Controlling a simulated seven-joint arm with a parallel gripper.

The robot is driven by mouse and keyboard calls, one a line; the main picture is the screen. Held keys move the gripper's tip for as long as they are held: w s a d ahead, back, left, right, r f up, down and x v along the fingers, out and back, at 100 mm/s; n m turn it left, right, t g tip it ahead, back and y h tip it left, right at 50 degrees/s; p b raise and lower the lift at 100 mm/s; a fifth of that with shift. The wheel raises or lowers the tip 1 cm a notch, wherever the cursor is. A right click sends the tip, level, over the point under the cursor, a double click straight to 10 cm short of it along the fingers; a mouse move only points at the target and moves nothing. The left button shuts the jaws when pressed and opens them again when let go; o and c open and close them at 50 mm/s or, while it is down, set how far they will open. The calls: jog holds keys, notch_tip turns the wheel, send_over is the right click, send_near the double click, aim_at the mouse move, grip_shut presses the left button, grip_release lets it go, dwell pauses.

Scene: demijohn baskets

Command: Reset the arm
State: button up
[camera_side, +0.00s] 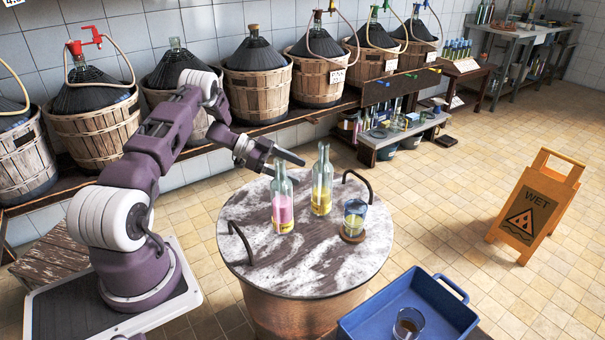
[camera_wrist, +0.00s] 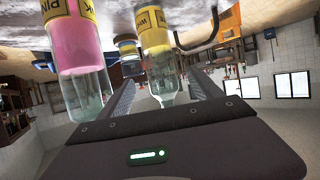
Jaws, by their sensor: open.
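My gripper (camera_side: 291,162) is open and empty above the round marble-topped table (camera_side: 255,272). It points right, behind the neck of a clear bottle with pink liquid (camera_side: 282,208). A bottle with yellow liquid (camera_side: 321,185) stands upright just beyond the fingertips. In the wrist view, which is upside down, the yellow bottle (camera_wrist: 155,42) lies ahead between my two fingers (camera_wrist: 164,92), its neck in line with the gap. The pink bottle (camera_wrist: 78,45) stands to the left, outside the fingers. I cannot tell the exact clearance to either bottle.
A glass (camera_side: 355,213) stands on a coaster at the table's right. Black curved handles (camera_side: 239,243) rise from the rim. A blue tray (camera_side: 455,318) holding another glass (camera_side: 408,324) is at front right. Basketed demijohns (camera_side: 257,92) line the back shelf. A wet-floor sign (camera_side: 533,210) stands right.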

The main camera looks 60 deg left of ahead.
jog(key=w+a+r+n+t+y, duration=0.3)
jog(key=w+r+y, duration=0.5)
jog(key=w+r, duration=0.6)
jog(key=s+d+r+n+t+y, duration=0.1)
jog(key=s+d+r+y, duration=0.1)
jog(key=r, duration=0.6)
jog(key=s+d+r+n+y, duration=0.1)
jog(key=d+r+n+y, duration=0.15)
jog(key=r, duration=0.55)
jog(key=s+d+r+n+g+y, duration=0.25)
jog(key=s+d+r, duration=0.25)
jog(key=s+d, duration=0.55)
jog(key=s+d+f+g+h, duration=0.1)
jog(key=s+d+f, duration=0.2)
jog(key=s, duration=0.7)
jog(key=s+d+f+g+h, duration=0.2)
jog(key=s+d+f, duration=0.1)
jog(key=s+d, duration=0.4)
jog(key=s+d+f+g+h, duration=0.2)
jog(key=s+d, duration=0.3)
jog(key=s, duration=0.8)
jog(key=shift+d+f, duration=0.35)
jog(key=shift+f, duration=0.05)
